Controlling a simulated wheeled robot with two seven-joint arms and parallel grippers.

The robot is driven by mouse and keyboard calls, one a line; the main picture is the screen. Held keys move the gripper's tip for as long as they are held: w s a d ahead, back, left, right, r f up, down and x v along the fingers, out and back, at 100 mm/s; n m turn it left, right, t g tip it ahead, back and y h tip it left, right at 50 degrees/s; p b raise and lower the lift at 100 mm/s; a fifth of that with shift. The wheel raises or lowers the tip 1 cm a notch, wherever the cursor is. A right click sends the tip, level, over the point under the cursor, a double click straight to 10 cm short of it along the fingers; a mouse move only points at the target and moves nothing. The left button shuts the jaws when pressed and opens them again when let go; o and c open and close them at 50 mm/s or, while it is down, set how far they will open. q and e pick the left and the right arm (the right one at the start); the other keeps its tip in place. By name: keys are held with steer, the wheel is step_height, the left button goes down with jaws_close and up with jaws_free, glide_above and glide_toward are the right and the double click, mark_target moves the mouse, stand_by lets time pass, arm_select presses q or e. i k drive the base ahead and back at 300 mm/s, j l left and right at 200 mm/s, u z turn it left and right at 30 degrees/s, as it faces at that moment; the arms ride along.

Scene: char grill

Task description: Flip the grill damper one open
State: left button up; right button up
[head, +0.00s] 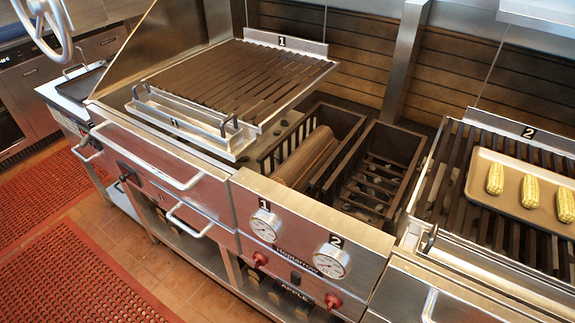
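The char grill's front panel (290,238) carries a round gauge labelled 1 (265,225) and a round gauge labelled 2 (331,261). Below gauge 1 is a small red handle (261,259), and below gauge 2 is another red handle (333,301). A slatted grate labelled 1 (240,80) is at the upper left, with a metal trough (190,122) along its front. No part is marked as a damper, so I cannot tell which one is damper one or how it is set. Neither of my grippers is in view.
Two dark open boxes, one holding logs (305,158), sit between the grates. Grate 2 (480,225) on the right carries a tray (507,207) with corn cobs (495,179). A large wheel (42,22) is at the top left. Red mats (75,275) lie on open floor.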

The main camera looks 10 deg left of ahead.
mark_target(131, 175)
steer(key=u, duration=1.5)
steer(key=i+j, duration=1.9)
steer(key=j, duration=0.15)
